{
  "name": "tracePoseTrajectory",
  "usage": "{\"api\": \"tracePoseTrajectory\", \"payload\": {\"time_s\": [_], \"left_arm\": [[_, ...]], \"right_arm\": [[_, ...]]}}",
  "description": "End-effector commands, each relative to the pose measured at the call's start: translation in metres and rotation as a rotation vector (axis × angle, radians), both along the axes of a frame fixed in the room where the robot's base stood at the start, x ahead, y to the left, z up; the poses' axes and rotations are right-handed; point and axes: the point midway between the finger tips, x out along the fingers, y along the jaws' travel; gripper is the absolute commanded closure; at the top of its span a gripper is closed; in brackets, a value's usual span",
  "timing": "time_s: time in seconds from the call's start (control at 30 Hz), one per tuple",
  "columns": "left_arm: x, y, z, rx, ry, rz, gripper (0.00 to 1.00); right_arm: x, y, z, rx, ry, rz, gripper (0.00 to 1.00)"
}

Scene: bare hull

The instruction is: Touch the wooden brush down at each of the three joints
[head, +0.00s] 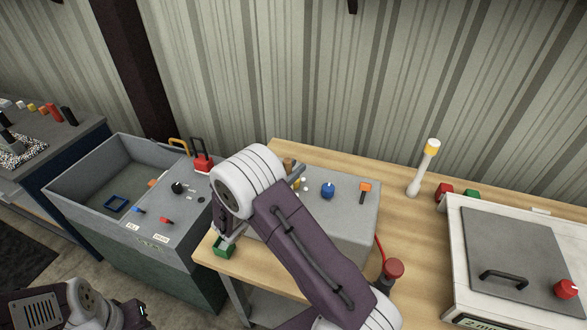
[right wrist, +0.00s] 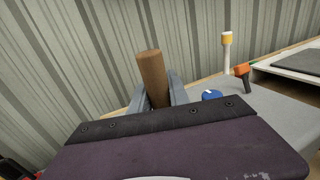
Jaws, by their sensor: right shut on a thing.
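The wooden brush shows as a brown, round handle (right wrist: 152,75) standing nearly upright in the right wrist view. My right gripper (right wrist: 160,98) is shut on it, with one grey finger on each side. The brush's lower end is hidden behind the gripper's dark body. In the head view a bit of brown handle (head: 289,163) shows past my right wrist, over the grey panel box (head: 345,215) on the wooden table. Small pale spots (head: 304,186) show on the panel beside my arm; I cannot tell whether they are the joints.
The panel carries a blue knob (head: 327,191) and an orange switch (head: 365,187). A white post with yellow top (head: 431,147) stands behind. A white lidded box (head: 459,255) is at right, an open grey bin (head: 75,165) at left, and a green block (head: 223,249) at the table's corner.

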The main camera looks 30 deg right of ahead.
Motion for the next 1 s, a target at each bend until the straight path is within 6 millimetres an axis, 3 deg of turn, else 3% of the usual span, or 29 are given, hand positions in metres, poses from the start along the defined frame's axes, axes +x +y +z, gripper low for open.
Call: {"api": "tracePoseTrajectory", "payload": {"time_s": [0.17,0.7,1.0], "left_arm": [[0.000,0.000,0.005,0.000,0.000,0.000,0.64],[0.000,0.000,0.060,0.000,0.000,0.000,0.64],[0.000,0.000,0.058,0.000,0.000,0.000,0.64]], "right_arm": [[0.000,0.000,0.006,0.000,0.000,0.000,1.00],[0.000,0.000,0.071,0.000,-0.001,0.000,1.00],[0.000,0.000,0.070,0.000,-0.001,0.000,1.00]]}}
